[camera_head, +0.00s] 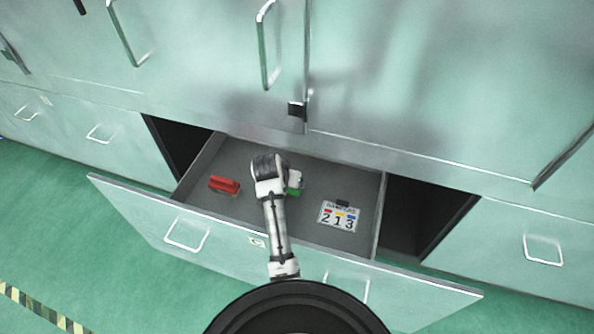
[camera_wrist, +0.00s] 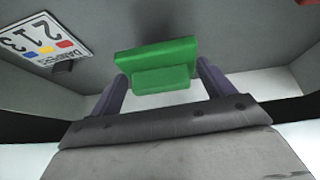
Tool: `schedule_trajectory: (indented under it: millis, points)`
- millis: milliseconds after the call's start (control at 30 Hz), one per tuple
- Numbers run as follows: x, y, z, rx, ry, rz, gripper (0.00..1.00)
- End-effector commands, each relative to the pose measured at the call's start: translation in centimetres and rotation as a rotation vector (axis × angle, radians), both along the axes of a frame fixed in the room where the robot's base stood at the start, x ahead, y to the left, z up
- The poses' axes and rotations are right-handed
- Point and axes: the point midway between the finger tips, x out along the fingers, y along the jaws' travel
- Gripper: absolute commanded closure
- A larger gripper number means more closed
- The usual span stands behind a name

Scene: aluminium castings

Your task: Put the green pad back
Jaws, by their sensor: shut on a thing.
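The green pad (camera_wrist: 155,55) is a green block with a smaller raised block on its near face, seen in the wrist view. My gripper (camera_wrist: 160,78) is shut on it, with one dark finger on each side of the smaller block. In the head view only a bit of the green pad (camera_head: 294,191) shows beside my gripper (camera_head: 288,186), which is mostly hidden by my arm. Both are over the open grey drawer (camera_head: 247,213). I cannot tell whether the pad touches the drawer floor.
A red block (camera_head: 224,185) lies at the drawer's left. A white plate marked 213 (camera_head: 339,216) lies at its right, with a small dark thing (camera_head: 343,203) at its upper edge. Dark openings flank the drawer. Green cabinet doors (camera_head: 400,80) rise behind.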

Motion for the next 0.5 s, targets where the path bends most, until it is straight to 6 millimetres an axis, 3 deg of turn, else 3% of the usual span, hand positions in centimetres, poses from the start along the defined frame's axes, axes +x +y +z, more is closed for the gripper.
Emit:
schedule_trajectory:
  millis: [200,500]
  points:
    - [3.7,-1.5,-1.8,-0.001,-0.001,0.000,0.52]
    - [5.8,-2.4,-3.1,-0.001,-0.001,0.000,0.52]
